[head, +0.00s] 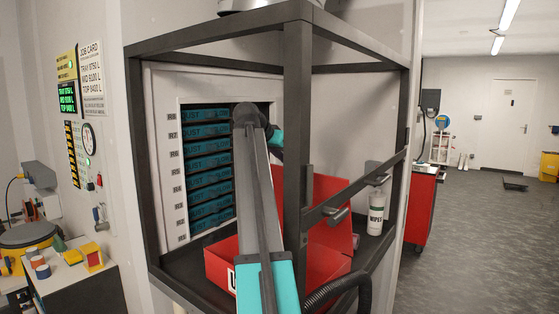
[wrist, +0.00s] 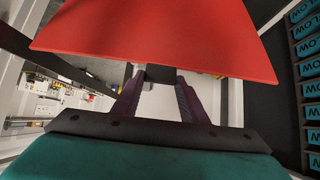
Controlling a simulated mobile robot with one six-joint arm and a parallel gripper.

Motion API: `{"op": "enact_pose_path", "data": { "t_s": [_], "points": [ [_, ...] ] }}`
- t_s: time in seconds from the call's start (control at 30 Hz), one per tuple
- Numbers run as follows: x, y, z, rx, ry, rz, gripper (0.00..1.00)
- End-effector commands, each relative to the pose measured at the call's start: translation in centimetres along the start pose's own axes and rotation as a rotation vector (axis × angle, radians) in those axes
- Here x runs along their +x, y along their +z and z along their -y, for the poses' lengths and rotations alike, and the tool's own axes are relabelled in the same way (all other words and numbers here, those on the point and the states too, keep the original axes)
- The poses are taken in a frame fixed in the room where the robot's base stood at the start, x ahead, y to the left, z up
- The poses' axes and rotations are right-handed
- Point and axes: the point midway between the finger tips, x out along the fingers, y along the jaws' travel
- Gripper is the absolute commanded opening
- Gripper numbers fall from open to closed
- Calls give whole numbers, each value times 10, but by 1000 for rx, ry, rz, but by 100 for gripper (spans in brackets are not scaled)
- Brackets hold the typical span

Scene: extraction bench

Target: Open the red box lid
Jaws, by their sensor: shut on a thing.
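The red box (head: 220,268) sits on the floor of the dark-framed enclosure, with part of a white label on its front. Its red lid (head: 327,190) stands raised at a steep angle behind and to the right of the box, partly hidden by a frame post. In the wrist view the lid (wrist: 160,42) fills the upper middle as a broad red panel. My gripper (wrist: 157,80) is shut on a small dark piece at the lid's edge, which looks like its handle (wrist: 158,72). In the head view my arm and the post hide the gripper.
A rack of teal-fronted drawers (head: 207,165) is set in the enclosure's back wall. A dark post (head: 297,130) and a slanted rail (head: 360,182) stand close to my arm. A white wipes bottle (head: 376,211) is at the right. A red cabinet (head: 422,205) stands beyond.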

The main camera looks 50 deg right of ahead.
Motion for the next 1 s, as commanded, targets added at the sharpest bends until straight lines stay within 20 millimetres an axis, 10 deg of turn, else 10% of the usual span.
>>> {"op": "enact_pose_path", "data": {
  "t_s": [1.0],
  "points": [
    [-5, 0, 4, -6, -9, -8, 0]
  ]
}}
